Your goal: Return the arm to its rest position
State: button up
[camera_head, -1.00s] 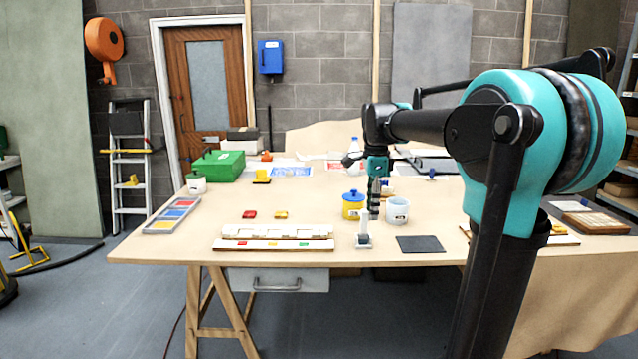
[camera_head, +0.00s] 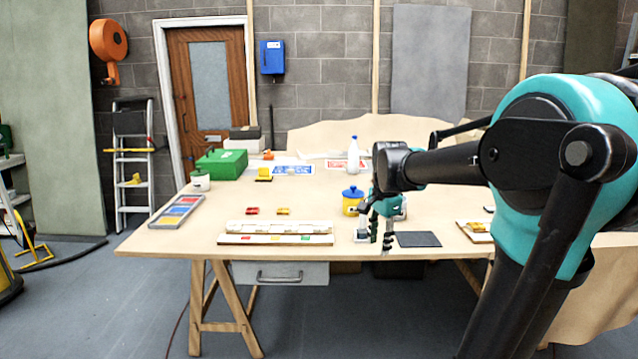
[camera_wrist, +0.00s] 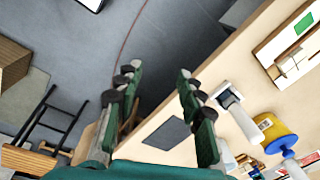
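My gripper (camera_head: 381,236) is at the front edge of the table (camera_head: 170,240) in the head view, pointing down, beside the small grey stand and the dark square pad. In the wrist view my gripper (camera_wrist: 158,85) has its two green fingers spread apart with nothing between them. Past the fingers show the table edge and the grey floor. My dark and teal arm reaches in from the right and hides the table's right side.
A blue-lidded yellow jar (camera_head: 351,201) and a partly hidden white cup stand just behind my gripper. The small stand (camera_wrist: 237,105) and the dark pad (camera_wrist: 168,133) also show in the wrist view. A white tile rack (camera_head: 276,239) lies left.

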jog(key=s+d+f+n+t, duration=0.2)
jog(key=s+f+n+t, duration=0.1)
jog(key=s+f+n, duration=0.9)
jog(key=s+f, duration=0.4)
jog(key=f, duration=0.1)
jog(key=shift+s+d, duration=0.2)
jog(key=shift+d, duration=0.05)
